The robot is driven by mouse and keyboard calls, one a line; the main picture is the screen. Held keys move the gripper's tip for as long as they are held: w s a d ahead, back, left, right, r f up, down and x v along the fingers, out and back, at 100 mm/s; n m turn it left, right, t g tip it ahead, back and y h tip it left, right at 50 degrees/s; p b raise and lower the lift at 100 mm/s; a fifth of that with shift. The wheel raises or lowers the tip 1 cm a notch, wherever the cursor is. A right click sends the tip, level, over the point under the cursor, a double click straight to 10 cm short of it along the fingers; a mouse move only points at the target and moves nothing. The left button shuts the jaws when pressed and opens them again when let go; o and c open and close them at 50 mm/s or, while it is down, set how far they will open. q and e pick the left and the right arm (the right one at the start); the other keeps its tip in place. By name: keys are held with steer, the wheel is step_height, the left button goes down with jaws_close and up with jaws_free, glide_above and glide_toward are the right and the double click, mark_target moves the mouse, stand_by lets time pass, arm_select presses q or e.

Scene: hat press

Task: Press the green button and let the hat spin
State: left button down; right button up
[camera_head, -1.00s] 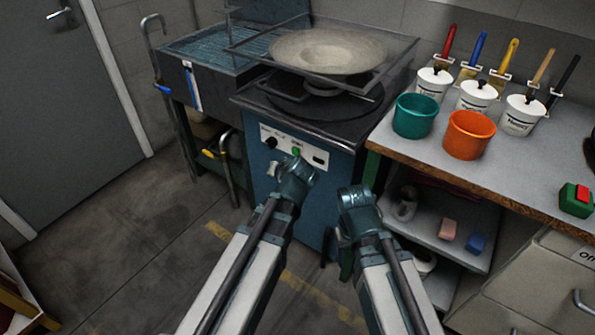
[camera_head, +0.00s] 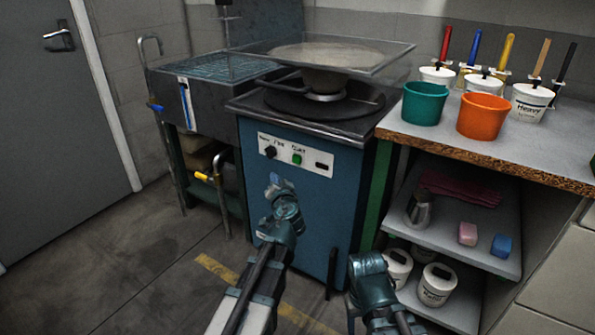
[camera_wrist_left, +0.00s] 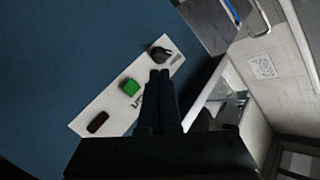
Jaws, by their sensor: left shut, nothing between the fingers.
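The green button (camera_head: 297,159) sits on a white control strip (camera_head: 318,166) on the front of the blue press cabinet (camera_head: 310,205). It also shows in the left wrist view (camera_wrist_left: 130,87). The pale hat (camera_head: 325,54) is brim up on the press, behind or under a clear panel. My left gripper (camera_head: 277,184) appears just below the strip in the head view; its closed, empty fingers (camera_wrist_left: 160,78) point at the strip between the button and a black knob in the wrist view. They look apart from the button. My right gripper (camera_head: 365,264) is low at right; its fingers cannot be made out.
A black knob (camera_head: 270,152) and a dark switch (camera_head: 321,167) flank the button. At right a bench (camera_head: 540,160) holds a teal pot (camera_head: 425,103), an orange pot (camera_head: 483,116) and several brushes. A dark sink (camera_head: 205,90) stands left. Floor at left is clear.

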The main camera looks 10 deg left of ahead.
mark_target(297, 159)
arm_select(q)
steer(key=shift+w, duration=0.1)
stand_by(0.4)
steer(key=w+d, duration=0.3)
steer(key=w, duration=0.5)
steer(key=shift+w, duration=0.1)
stand_by(2.0)
steer(key=shift+w+d, duration=0.2)
steer(key=shift+w, duration=0.15)
